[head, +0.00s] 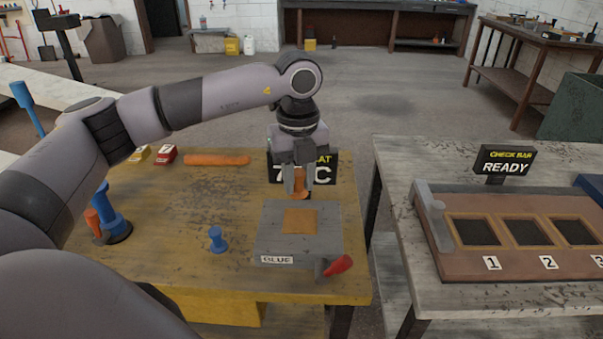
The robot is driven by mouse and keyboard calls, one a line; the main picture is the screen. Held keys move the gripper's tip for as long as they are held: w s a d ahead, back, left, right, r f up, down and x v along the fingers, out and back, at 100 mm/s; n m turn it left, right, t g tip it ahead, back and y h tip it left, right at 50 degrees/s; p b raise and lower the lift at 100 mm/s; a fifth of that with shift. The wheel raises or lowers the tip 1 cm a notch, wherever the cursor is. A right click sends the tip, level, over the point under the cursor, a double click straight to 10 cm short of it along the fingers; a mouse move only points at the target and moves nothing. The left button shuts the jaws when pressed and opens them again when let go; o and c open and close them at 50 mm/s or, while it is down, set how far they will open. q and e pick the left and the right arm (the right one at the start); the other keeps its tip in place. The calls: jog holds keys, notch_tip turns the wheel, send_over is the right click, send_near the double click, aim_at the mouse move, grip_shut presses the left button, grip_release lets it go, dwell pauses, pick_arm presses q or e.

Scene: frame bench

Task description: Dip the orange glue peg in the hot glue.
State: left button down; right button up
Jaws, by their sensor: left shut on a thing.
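My left gripper (298,180) is shut on the orange glue peg (301,184), which it holds upright over the back part of the glue pot. The grey glue pot (265,235) carries a "GLUE" label at its front and has a square orange-brown glue surface (299,221) in its top. The peg appears to be behind and above that square, apart from it; the exact height is hard to tell. The gripper fingers hide part of the peg. My right gripper does not show in the head view.
A blue peg (217,239) stands left of the pot. A red-tipped handle (338,265) sticks out at its front right. A heat display (325,169), partly hidden, stands behind. A blue and orange stand (109,217) is at left. A second bench (405,165) holds a board with frames.

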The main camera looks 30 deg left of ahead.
aim_at(301, 220)
pick_arm(q)
jog(key=shift+w+d+f, duration=0.1)
jog(key=shift+w+d, duration=0.05)
dwell(0.4)
jog(key=shift+f+b, duration=2.15)
jog(key=shift+f, duration=0.95)
jog(key=shift+f, duration=0.4)
jog(key=shift+r, duration=0.15)
jog(key=shift+r+p, duration=2.4)
jog(key=shift+r, duration=1)
